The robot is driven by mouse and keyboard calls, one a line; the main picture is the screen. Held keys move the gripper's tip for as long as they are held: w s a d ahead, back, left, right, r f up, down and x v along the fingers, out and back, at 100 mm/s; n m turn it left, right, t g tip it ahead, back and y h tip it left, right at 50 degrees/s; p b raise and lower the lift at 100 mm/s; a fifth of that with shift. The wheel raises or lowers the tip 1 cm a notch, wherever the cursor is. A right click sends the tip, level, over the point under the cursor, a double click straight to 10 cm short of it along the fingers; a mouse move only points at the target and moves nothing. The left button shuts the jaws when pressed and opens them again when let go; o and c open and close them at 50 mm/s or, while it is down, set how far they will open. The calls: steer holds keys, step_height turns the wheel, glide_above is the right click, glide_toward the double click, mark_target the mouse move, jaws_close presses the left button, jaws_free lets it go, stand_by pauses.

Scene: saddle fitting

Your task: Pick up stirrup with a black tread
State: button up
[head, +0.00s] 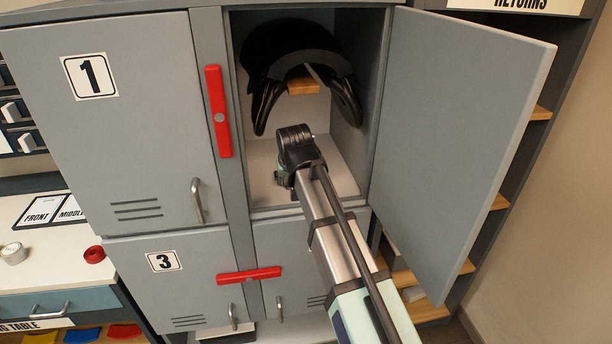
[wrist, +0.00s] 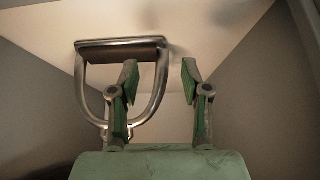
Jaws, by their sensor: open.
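A metal stirrup (wrist: 153,112) with a dark, brownish-looking tread (wrist: 122,53) shows in the wrist view, left of centre, against the pale locker surface. My gripper (wrist: 158,80) is open, its two green-padded fingers apart. The left finger overlaps the inside of the stirrup's loop in the picture, and the stirrup's right side bar shows between the fingers. I see no clear contact. In the head view my gripper (head: 283,178) is inside the open locker, and I cannot make out the stirrup there.
A black saddle (head: 300,62) sits on a wooden support (head: 303,86) above my gripper. The open door (head: 465,140) stands to the right. Closed locker 1 (head: 120,130), with a red bar (head: 218,110), is on the left. The locker's pale floor (head: 335,165) shows clear space beside my gripper.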

mark_target(287, 180)
steer(key=w, duration=0.2)
steer(key=w+a+p, duration=0.1)
steer(key=w, duration=0.1)
steer(key=shift+w+a+r+p, duration=0.15)
steer(key=shift+w+p, duration=0.15)
steer(key=shift+w, duration=0.1)
steer(key=shift+x, duration=1.15)
steer(key=shift+f, duration=0.5)
steer(key=shift+c, duration=0.3)
jaws_close()
